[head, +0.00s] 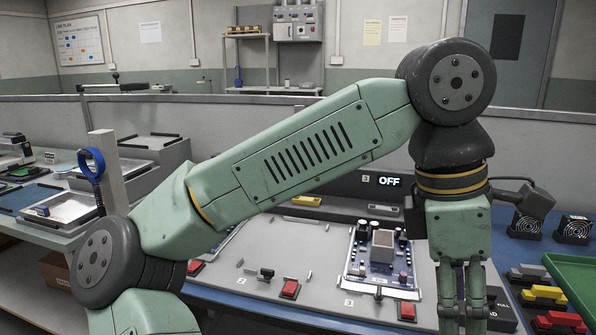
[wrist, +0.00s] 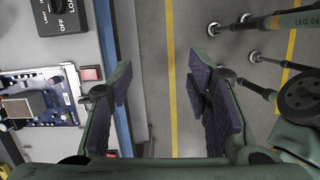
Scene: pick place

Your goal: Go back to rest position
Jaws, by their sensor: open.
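My gripper (head: 462,296) hangs downward at the right of the head view, in front of the workbench. In the wrist view my gripper (wrist: 160,95) is open, its two dark-padded fingers apart. Nothing is between them but the grey floor with yellow lines below. In the head view my green arm reaches across the middle and hides part of the bench. The tips of the fingers are cut off by the lower edge of the head view.
A blue circuit board (head: 382,262) lies on a grey panel, left of my gripper; it also shows in the wrist view (wrist: 42,108). Red buttons (head: 290,288) sit along the panel. A green tray (head: 575,275) and black fans (head: 573,229) are at the right. A low partition stands behind.

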